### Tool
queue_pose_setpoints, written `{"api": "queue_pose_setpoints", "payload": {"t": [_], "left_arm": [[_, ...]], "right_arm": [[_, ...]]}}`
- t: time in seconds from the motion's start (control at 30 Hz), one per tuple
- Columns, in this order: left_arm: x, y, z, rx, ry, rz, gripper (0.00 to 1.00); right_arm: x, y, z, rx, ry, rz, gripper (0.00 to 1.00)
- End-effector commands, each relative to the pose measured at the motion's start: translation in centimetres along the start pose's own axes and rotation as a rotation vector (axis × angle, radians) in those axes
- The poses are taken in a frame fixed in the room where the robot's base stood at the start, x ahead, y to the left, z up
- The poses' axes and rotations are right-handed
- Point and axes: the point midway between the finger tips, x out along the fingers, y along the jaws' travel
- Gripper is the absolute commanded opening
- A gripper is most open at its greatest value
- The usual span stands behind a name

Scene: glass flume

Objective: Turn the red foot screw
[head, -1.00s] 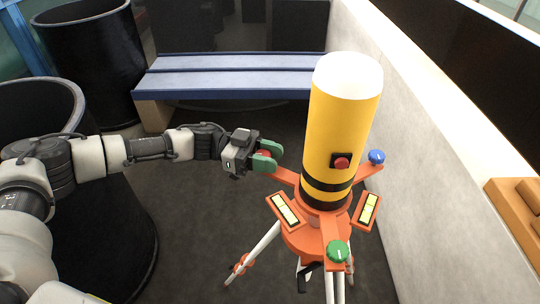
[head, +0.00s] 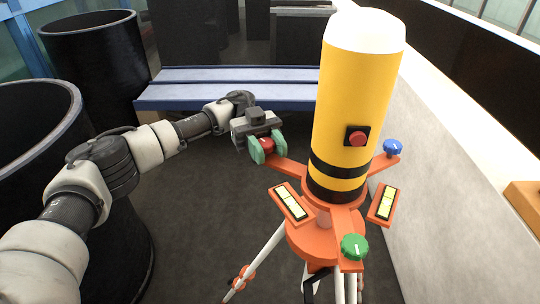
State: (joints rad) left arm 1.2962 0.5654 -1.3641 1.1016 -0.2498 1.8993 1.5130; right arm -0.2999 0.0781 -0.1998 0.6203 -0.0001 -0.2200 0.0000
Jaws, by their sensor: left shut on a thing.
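The red foot screw (head: 267,145) is at the end of the left arm of an orange three-armed base (head: 318,240). My left gripper (head: 266,149) has its green fingers shut on the red screw, one on each side, and they partly hide it. A yellow cylinder (head: 350,90) with black bands, a white top and a red button (head: 357,137) stands upright on the base. A green foot screw (head: 354,247) is on the front arm and a blue one (head: 393,147) on the right arm. My right gripper is not in view.
Two yellow level vials (head: 293,203) and (head: 387,204) sit on the base's sides. White tripod legs (head: 262,262) stand below. Black bins (head: 100,55) are at left, a blue bench (head: 225,85) behind, and a pale wall (head: 440,180) at right.

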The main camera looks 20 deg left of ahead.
Motion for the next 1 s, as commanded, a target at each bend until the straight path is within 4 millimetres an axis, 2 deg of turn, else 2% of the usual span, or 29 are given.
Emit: {"api": "queue_pose_setpoints", "payload": {"t": [0.2,0.7,0.73,0.87,1.0], "left_arm": [[-0.03,0.06,-0.11,0.004,0.002,0.059,0.13],[-0.03,0.11,-0.21,0.004,0.002,0.075,0.13],[-0.03,0.11,-0.2,0.003,0.002,0.075,0.4],[-0.03,0.12,-0.15,0.002,0.001,0.074,0.6],[-0.02,0.13,-0.09,0.001,0.001,0.074,0.63]], "right_arm": [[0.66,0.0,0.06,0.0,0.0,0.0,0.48],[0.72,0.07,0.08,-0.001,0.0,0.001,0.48],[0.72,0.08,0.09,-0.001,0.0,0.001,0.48],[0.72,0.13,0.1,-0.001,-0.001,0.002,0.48],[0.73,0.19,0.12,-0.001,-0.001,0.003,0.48]]}}
